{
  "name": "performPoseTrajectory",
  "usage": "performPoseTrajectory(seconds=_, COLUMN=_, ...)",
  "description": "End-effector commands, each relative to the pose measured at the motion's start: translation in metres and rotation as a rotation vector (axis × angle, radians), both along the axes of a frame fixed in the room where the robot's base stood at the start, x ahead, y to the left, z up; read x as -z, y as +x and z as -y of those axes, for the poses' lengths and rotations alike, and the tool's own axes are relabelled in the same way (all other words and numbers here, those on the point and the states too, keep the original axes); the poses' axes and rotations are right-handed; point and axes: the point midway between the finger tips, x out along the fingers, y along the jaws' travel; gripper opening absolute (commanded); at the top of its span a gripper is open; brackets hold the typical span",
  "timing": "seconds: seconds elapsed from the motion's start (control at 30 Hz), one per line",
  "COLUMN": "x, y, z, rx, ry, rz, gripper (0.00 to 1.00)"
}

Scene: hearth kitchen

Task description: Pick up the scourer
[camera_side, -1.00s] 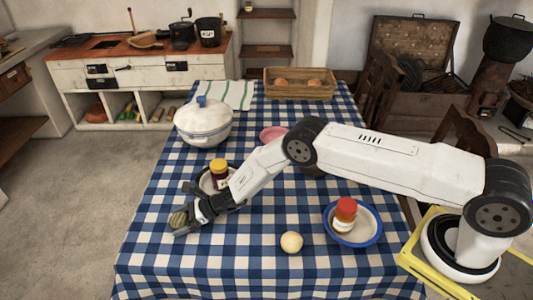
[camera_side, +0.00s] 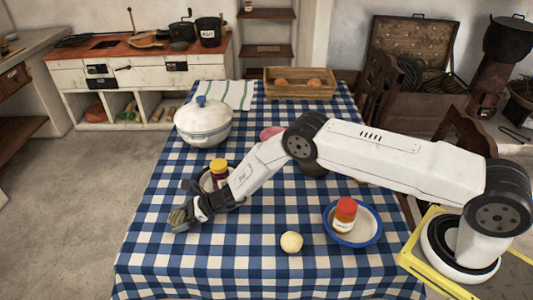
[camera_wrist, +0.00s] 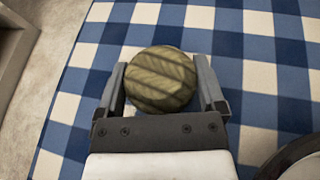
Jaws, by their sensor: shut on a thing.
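The scourer (camera_wrist: 160,79) is a round, olive-green striped pad. In the wrist view it sits between the two fingers of my gripper (camera_wrist: 162,85), one finger at each side of it. In the side view the scourer (camera_side: 178,216) shows at the end of my gripper (camera_side: 183,216), near the left edge of the table. My gripper is shut on it. From these views I cannot tell whether the scourer is clear of the cloth or touching it.
The table has a blue checked cloth (camera_side: 262,262). A jar with a yellow lid (camera_side: 218,172) stands in a dish just behind my gripper. A white lidded pot (camera_side: 204,125) stands further back. A pale ball (camera_side: 291,242) and a blue-rimmed plate (camera_side: 365,236) with a red-capped jar (camera_side: 344,214) are to the right.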

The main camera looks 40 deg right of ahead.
Motion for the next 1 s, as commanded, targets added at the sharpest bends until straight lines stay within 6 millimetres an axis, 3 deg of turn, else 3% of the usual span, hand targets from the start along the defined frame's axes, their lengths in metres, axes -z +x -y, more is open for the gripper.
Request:
performPoseTrajectory(seconds=0.37, x=-0.033, y=-0.008, z=0.003, rx=0.001, ry=0.000, rz=0.000, gripper=0.33)
performPoseTrajectory(seconds=1.0, x=-0.090, y=-0.065, z=0.024, rx=0.000, ry=0.001, rz=-0.002, gripper=0.33)
